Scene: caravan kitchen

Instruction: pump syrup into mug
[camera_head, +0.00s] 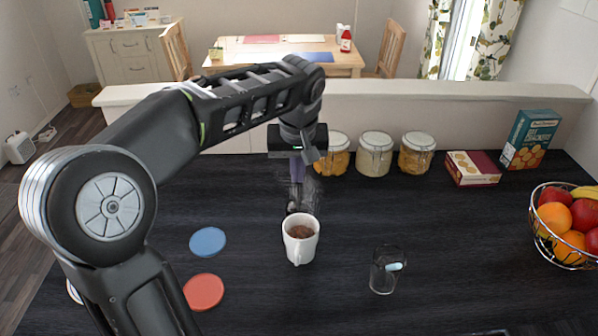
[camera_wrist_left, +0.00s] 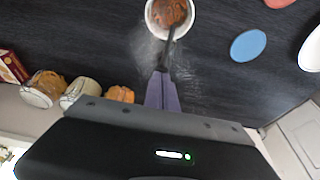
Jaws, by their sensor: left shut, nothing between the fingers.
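A white mug (camera_head: 300,240) with brown contents stands on the dark counter, handle toward me; in the left wrist view the mug (camera_wrist_left: 151,18) is at the top. Just behind it is a clear, hard-to-see syrup bottle (camera_head: 314,188), faint also in the left wrist view (camera_wrist_left: 146,47). Its dark pump spout (camera_wrist_left: 172,42) reaches over the mug's rim. My left gripper (camera_head: 297,180) points down at the pump from above, purple fingers shut and empty; the fingertips (camera_wrist_left: 162,74) cover the pump top. I cannot tell if they touch it. My right gripper is not in view.
A clear glass (camera_head: 383,272) stands right of the mug. Blue (camera_head: 208,242) and red (camera_head: 203,291) coasters lie left. Several jars (camera_head: 375,155), boxes (camera_head: 531,138) and a wire fruit basket (camera_head: 545,232) line the back and right. The counter between mug and glass is clear.

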